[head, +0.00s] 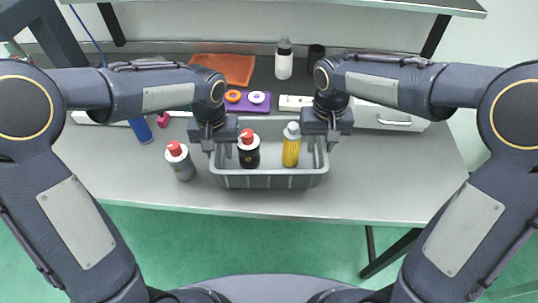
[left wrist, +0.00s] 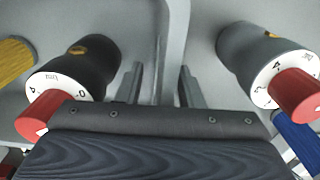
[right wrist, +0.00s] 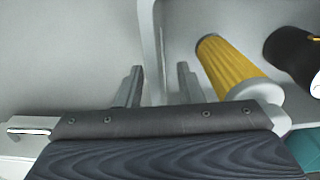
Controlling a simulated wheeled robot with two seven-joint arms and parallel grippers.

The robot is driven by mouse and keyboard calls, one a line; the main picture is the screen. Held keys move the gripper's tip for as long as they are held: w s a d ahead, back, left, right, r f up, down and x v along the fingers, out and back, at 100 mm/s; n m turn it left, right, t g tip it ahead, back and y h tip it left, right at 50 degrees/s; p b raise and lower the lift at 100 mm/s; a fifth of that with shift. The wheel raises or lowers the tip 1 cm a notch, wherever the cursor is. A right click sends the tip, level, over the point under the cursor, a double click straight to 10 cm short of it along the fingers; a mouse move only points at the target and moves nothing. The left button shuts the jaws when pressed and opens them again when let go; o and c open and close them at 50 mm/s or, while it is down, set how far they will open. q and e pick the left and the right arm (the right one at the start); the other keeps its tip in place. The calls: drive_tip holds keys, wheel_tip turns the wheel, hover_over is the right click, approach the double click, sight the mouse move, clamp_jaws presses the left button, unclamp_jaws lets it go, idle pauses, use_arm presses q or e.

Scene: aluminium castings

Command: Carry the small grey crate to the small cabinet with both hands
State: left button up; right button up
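The small grey crate (head: 268,181) stands on the grey table near its front edge. It holds a dark bottle with a red cap (head: 249,152) and a yellow bottle with a whitish cap (head: 291,148). My left gripper (head: 217,146) is at the crate's left wall; in the left wrist view its fingers (left wrist: 160,86) are apart on either side of the wall. My right gripper (head: 325,142) is at the right wall; in the right wrist view its fingers (right wrist: 160,85) are apart astride that wall. A white drawer unit with a handle (head: 392,118), perhaps the small cabinet, is behind my right forearm, partly hidden.
A grey bottle with a red cap (head: 180,161) stands close to the crate's left side. A blue item (head: 141,130), an orange mat (head: 224,68), a purple tray (head: 247,102) and a white bottle (head: 284,60) are further back. A shelf overhangs the rear. The table's right front is clear.

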use_arm(q)
clamp_jaws()
use_arm(e)
clamp_jaws()
use_arm(q)
drive_tip(key=shift+r, duration=0.15)
use_arm(e)
drive_tip(key=shift+r, duration=0.15)
